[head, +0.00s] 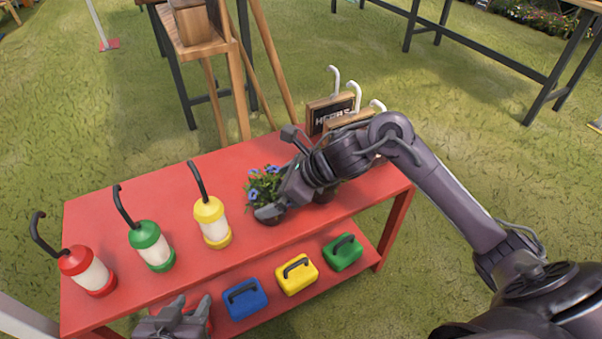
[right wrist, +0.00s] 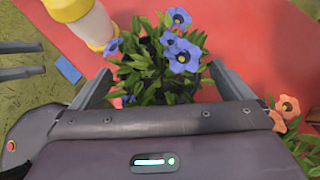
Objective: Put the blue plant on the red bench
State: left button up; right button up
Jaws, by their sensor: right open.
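The blue plant (head: 262,184) has blue flowers and green leaves. It is at the red bench (head: 300,222), right of the yellow lantern; its base is mostly hidden, so I cannot tell whether it touches the top. My right gripper (head: 270,200) is open at the plant. In the right wrist view, the blue plant (right wrist: 165,60) stands between the two spread fingers of my right gripper (right wrist: 162,82), with a gap beside the fingers. My left gripper (head: 186,308) is low at the bottom edge, its fingers apart and empty, in front of the bench.
Red (head: 88,270), green (head: 150,246) and yellow (head: 212,222) lanterns stand on the bench's left half. An orange-flowered plant (right wrist: 288,110) is close at right in the right wrist view. Wooden signs (head: 330,110) stand behind my right arm. Blue, yellow and green boxes sit on the lower shelf.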

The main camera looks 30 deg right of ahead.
pick_arm(q)
jog(key=s+a+f+g+y+p, duration=0.1)
jog(key=s+f+g, duration=0.3)
jog(key=s+f, duration=0.2)
jog(key=shift+s+a+y, duration=0.3)
jog(key=shift+a, duration=0.05)
pick_arm(e)
jog(key=v, duration=0.9)
pick_arm(q)
jog(key=shift+f, duration=0.1)
